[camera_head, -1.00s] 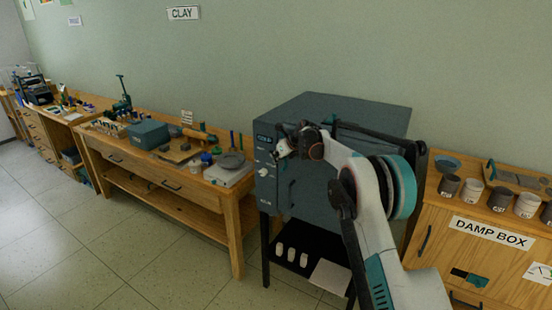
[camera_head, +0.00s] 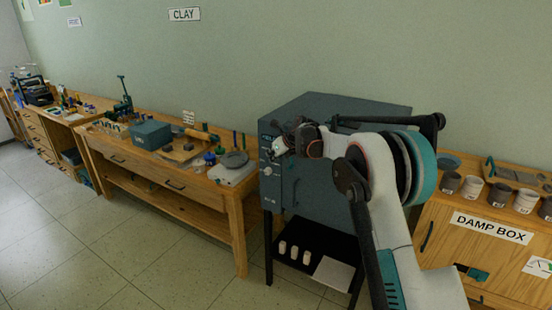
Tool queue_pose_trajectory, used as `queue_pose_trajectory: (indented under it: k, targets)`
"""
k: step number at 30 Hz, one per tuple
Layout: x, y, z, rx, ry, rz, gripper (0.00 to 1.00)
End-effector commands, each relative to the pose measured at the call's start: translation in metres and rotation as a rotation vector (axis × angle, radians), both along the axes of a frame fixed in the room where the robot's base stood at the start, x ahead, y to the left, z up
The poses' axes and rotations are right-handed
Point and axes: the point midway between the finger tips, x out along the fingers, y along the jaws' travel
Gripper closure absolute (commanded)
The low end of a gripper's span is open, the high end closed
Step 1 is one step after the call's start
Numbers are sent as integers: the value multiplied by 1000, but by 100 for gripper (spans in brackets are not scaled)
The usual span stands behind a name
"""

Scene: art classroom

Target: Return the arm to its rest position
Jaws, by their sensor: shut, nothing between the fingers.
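My arm reaches up from the lower right, white with a teal ring at the joint, and bends over in front of the dark kiln (camera_head: 318,190). My gripper (camera_head: 274,150) is at the end of the arm, at the upper front left of the kiln, near its control panel. It is small in the picture and looks shut and empty. The arm hides the right part of the kiln's front. I cannot tell whether the gripper touches the kiln.
A wooden workbench (camera_head: 165,174) with clay tools and a teal box (camera_head: 150,135) stands left. The damp box cabinet (camera_head: 463,258), with several cups on top, stands right of my arm. Below the kiln is a shelf (camera_head: 325,244) with small white pieces. Floor is clear at lower left.

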Motion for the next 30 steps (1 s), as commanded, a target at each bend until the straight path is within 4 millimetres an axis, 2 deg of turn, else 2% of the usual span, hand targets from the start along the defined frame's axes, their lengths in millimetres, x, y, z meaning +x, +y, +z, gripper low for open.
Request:
queue_pose_trajectory:
  k: [3, 10, 14, 17, 23, 30]
  targets:
    - [-13, 9, 17, -1, 0, 2, 100]
    - [-27, 18, 32, -1, 1, 1, 100]
    - [-35, 16, 41, -24, -12, 21, 100]
    - [-50, 8, 55, -82, -44, 73, 100]
    - [-102, -19, 95, -291, -145, 261, 100]
    - [-179, -52, 131, -552, -257, 508, 100]
